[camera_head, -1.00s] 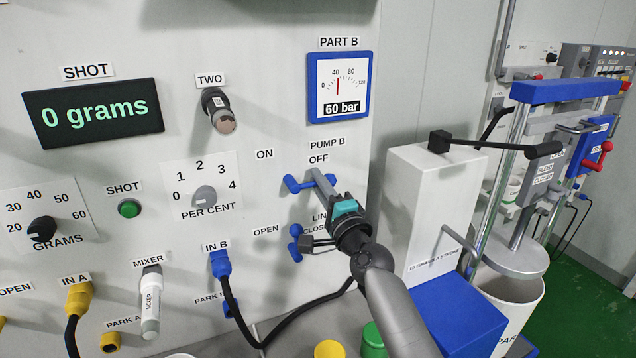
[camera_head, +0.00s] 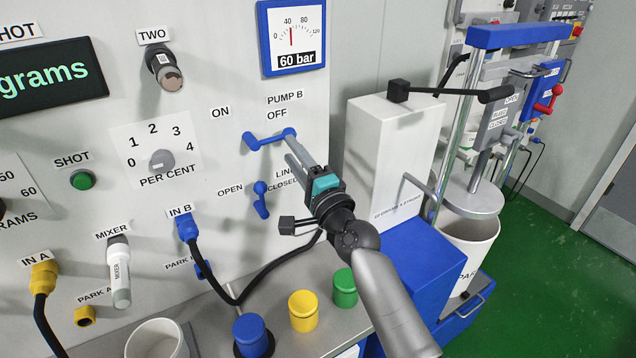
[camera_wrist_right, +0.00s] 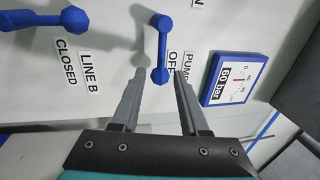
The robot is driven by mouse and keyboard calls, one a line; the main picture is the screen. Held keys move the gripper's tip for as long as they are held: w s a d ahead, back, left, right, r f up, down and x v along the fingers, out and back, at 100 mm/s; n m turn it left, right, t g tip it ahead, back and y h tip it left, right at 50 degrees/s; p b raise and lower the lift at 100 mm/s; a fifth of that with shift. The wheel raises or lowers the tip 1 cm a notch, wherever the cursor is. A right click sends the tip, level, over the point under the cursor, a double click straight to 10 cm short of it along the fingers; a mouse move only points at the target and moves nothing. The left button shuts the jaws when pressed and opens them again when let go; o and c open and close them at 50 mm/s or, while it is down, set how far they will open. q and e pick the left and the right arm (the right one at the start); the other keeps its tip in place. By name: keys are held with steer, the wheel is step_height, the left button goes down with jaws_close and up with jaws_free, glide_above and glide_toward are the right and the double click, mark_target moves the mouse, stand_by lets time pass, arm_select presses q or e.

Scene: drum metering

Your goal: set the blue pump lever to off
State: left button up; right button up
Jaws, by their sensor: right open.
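The blue pump lever (camera_head: 270,139) is on the panel under the PUMP B and OFF labels. It lies nearly level, its right end below OFF and its left end reaching toward the ON side. In the right wrist view the lever (camera_wrist_right: 161,47) shows beyond the fingertips, its near end in line with the gap between them. My right gripper (camera_head: 292,156) is open and empty just below the lever's right end. Whether a finger touches the lever I cannot tell. My left gripper is not in view.
The blue Line B lever (camera_head: 261,199) is just below left of my right gripper. A black hose (camera_head: 270,287) from IN B hangs under it. A white cabinet (camera_head: 390,160) with a black-handled bar stands to the right. Blue, yellow and green capped pieces (camera_head: 303,312) stand on the shelf below.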

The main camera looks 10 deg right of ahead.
steer(key=v, duration=0.9)
steer(key=shift+s+d, duration=0.15)
